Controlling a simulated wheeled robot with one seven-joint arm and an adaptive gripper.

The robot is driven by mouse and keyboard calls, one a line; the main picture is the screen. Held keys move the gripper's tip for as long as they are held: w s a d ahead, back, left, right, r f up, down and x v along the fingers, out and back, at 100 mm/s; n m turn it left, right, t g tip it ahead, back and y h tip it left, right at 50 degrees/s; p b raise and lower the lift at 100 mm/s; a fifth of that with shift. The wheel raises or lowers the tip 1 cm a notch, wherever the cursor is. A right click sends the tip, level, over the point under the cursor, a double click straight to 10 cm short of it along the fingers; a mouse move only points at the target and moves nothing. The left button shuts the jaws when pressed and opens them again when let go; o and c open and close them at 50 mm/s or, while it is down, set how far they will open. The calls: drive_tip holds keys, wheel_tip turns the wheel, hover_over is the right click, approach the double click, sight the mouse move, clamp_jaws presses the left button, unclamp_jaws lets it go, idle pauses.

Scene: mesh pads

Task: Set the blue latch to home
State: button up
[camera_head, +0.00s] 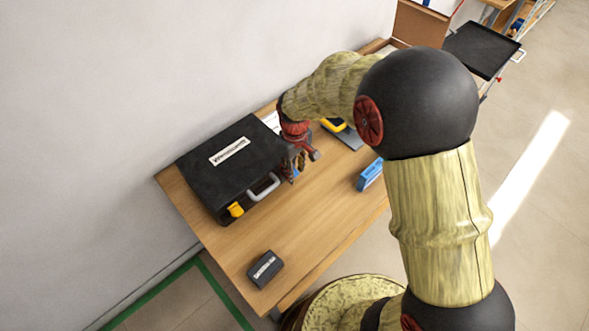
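A black case (215,165) with a white label and grey handle lies on the wooden table. A yellow latch (236,210) shows on its front side, left of the handle. A small patch of blue (296,173) shows at the case's right front corner, beside my gripper's fingers; it may be the blue latch, but it is mostly hidden. My gripper (292,174) points down at that corner, right of the handle. Its fingers are small and overlap the blue patch. I cannot tell whether they are open or touch it.
A small black box (265,269) lies at the table's near end. A blue object (369,174) stands near the right edge, and a yellow and dark device (342,131) lies farther back. Bare wood (300,235) is free in front of the case. A wall runs along the left.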

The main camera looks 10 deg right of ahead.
clamp_jaws()
drive_tip(key=p, duration=0.2)
drive_tip(key=shift+w+a+r+g+h+p, duration=0.2)
drive_tip(key=shift+w+r+g+h+p, duration=0.1)
drive_tip(key=shift+g, duration=0.1)
drive_tip(key=shift+w+a+g+h+p, duration=0.35)
drive_tip(key=shift+g+p, duration=0.35)
drive_tip(key=shift+p, duration=0.55)
drive_tip(key=shift+d, duration=0.1)
drive_tip(key=shift+o, duration=1)
unclamp_jaws()
drive_tip(key=shift+o, duration=0.3)
drive_tip(key=v, duration=1.2)
